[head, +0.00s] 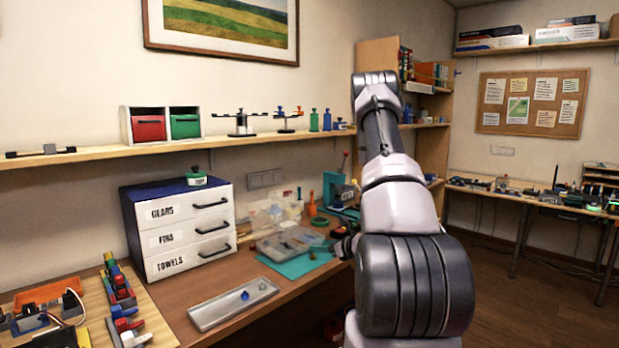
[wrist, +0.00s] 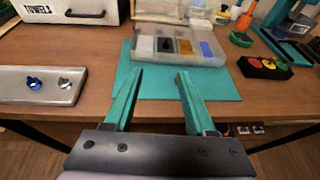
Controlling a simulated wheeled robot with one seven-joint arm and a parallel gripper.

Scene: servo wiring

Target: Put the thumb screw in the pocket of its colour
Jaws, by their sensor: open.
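A blue thumb screw (wrist: 34,83) lies on a grey metal tray (wrist: 14,93) at the left of the wrist view. A silver thumb screw (wrist: 65,83) lies to its right on the same tray. In the head view, the tray (head: 207,318) and the blue screw (head: 245,295) also show. A clear box with pockets (wrist: 150,60) sits on a teal mat (wrist: 222,84), ahead of my gripper. Its pockets show pale, black, tan and blue (wrist: 206,49) colours. My gripper (wrist: 160,74) is open and empty, right of the tray. In the head view my arm mostly hides it.
A black block with red, yellow and green tops (wrist: 265,67) stands right of the mat. A white drawer cabinet (head: 190,232) stands behind the tray. Bins and bottles crowd the bench's back. Bare bench top lies between tray and mat.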

